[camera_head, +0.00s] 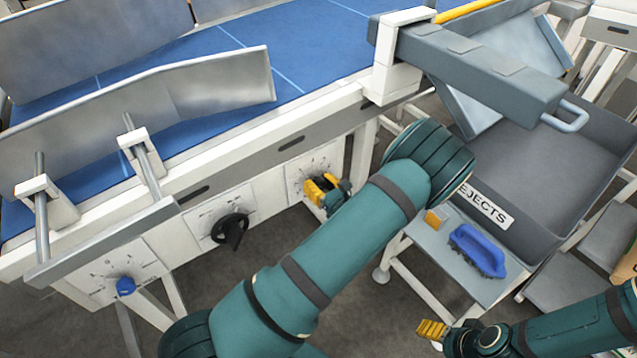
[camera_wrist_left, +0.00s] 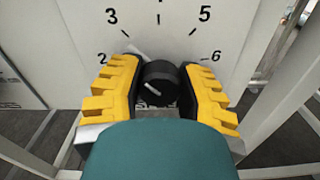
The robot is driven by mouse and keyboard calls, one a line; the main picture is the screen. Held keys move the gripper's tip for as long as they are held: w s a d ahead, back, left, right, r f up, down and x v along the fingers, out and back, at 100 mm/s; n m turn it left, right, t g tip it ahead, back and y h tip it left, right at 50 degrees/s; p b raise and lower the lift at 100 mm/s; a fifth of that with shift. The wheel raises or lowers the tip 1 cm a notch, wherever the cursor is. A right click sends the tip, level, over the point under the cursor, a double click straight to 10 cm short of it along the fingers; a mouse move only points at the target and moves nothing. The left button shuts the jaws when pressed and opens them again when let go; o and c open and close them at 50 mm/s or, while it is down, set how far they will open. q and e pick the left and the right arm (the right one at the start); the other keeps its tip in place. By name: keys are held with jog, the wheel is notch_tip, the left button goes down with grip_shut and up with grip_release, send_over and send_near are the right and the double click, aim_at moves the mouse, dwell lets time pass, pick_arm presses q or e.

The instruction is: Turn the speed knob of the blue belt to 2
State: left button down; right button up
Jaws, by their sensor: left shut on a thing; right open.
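My left gripper (camera_head: 325,190) is at the rightmost dial panel (camera_head: 318,163) on the side of the blue belt (camera_head: 215,45). In the left wrist view, its yellow fingers (camera_wrist_left: 160,92) are shut on a black knob (camera_wrist_left: 159,74), one finger on each side. The dial (camera_wrist_left: 180,25) shows the numbers 2, 3, 5 and 6. A pale mark on the knob's face slants to the upper left; the exact setting cannot be told. The head view hides this knob behind the fingers. My right gripper (camera_head: 432,331) is open and empty at the lower right.
Two other dial panels to the left carry a black knob (camera_head: 231,230) and a blue knob (camera_head: 125,286). A grey rejects bin (camera_head: 540,160) stands at the right. A small shelf (camera_head: 440,248) holds a blue brush (camera_head: 478,251) and a yellow block (camera_head: 434,219).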

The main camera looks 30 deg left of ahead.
pick_arm(q)
jog(key=n+b, duration=0.1)
jog(key=n, duration=0.5)
jog(key=shift+r+n, duration=0.1)
jog(key=shift+n, duration=0.2)
jog(key=shift+a, duration=0.1)
dwell(0.5)
jog(key=c, duration=0.5)
grip_release()
jog(key=v, duration=1.2)
